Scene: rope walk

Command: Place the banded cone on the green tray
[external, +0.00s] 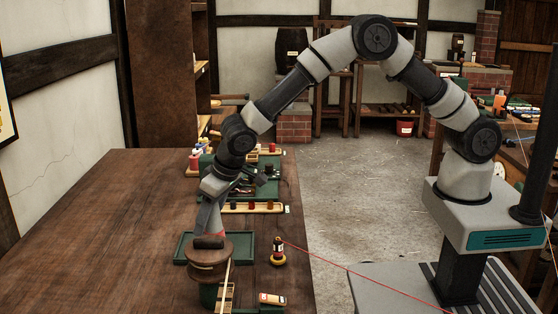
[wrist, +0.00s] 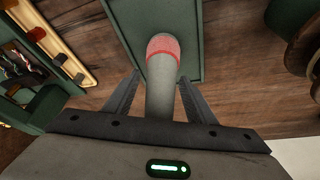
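The banded cone (wrist: 162,80) is pale grey with a red band around its wide end. In the wrist view it lies between the two fingers of my gripper (wrist: 160,76), its wide end pointing away from me. The fingertips sit close against its sides, and my gripper looks shut on it. The green tray (wrist: 190,22) lies beyond the wide end. In the external view my gripper (external: 216,198) points down over the tray (external: 183,247). A wooden spool hides the cone's lower end there, so I cannot tell whether it touches the tray.
The brown wooden spool (external: 208,262) stands in front of the tray. A wooden rack (external: 250,208) lies behind. The left of the table (external: 100,220) is clear.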

